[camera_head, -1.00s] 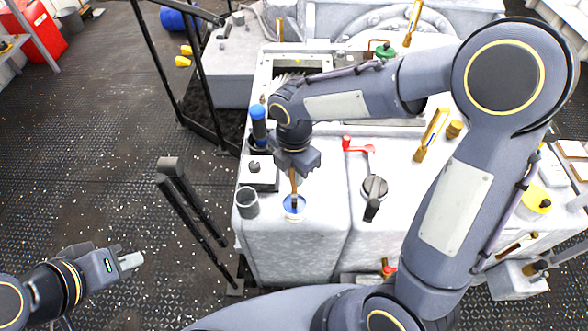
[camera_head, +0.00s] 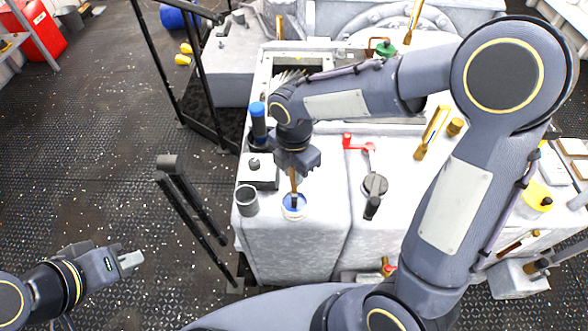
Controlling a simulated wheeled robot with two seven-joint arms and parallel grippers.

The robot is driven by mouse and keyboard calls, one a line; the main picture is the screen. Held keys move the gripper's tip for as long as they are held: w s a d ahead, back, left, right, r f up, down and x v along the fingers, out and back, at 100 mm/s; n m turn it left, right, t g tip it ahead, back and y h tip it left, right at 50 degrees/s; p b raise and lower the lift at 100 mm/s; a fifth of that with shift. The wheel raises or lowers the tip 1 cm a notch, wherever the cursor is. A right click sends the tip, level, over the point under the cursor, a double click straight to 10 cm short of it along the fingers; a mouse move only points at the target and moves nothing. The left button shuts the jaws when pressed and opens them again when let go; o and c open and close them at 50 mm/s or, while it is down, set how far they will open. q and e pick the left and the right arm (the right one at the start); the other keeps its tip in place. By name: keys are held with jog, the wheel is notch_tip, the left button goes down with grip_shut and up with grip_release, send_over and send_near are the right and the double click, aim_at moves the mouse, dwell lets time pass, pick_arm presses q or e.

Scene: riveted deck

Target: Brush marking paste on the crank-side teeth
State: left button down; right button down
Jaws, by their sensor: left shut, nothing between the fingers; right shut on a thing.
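My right gripper (camera_head: 295,169) points down over the front of the white machine housing and is shut on a brush (camera_head: 293,184) with a brown handle. The brush stands roughly upright, its dark lower end in a small white pot with blue paste (camera_head: 294,206). Whether the bristles touch the paste is hard to tell. The gear teeth (camera_head: 290,76) show partly in the opening at the back left of the housing, with my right arm over part of the opening. My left gripper (camera_head: 131,261) is shut and empty, low at the left above the deck.
A grey cup (camera_head: 246,200) stands left of the pot, and a blue-topped cylinder (camera_head: 258,122) stands behind it. Black rails (camera_head: 190,205) stand between my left gripper and the housing.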

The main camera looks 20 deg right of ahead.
jog(key=shift+f, duration=0.4)
jog(key=shift+f, duration=0.1)
dwell(1.1)
notch_tip(320, 180, up, 7)
jog(key=p, duration=0.6)
dwell(0.9)
